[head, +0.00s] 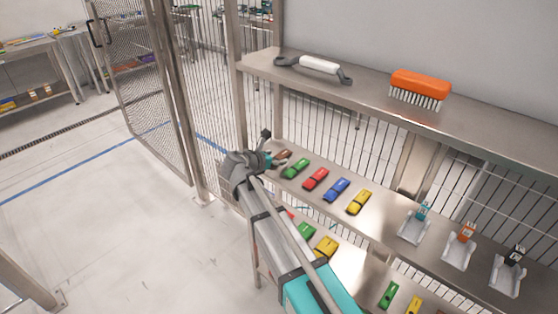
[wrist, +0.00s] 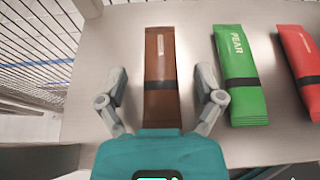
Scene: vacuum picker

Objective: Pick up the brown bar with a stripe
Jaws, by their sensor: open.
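The brown bar (wrist: 160,65) lies flat on the metal shelf in the wrist view, lengthwise away from me, with a dark stripe across its near part. In the head view it shows small at the left end of the row (head: 284,155). My gripper (wrist: 161,84) is open, with one finger on each side of the bar's near half and a gap on both sides. Nothing is held. The bar's near end is hidden behind my teal gripper body. My gripper also shows in the head view (head: 268,160), at the shelf's left end.
A green bar (wrist: 238,72) lies close right of my gripper, then a red bar (wrist: 301,60). Blue (head: 337,189) and yellow (head: 359,201) bars follow. A wire mesh fence (wrist: 35,40) stands left. An upper shelf (head: 375,97) holds a brush (head: 420,86).

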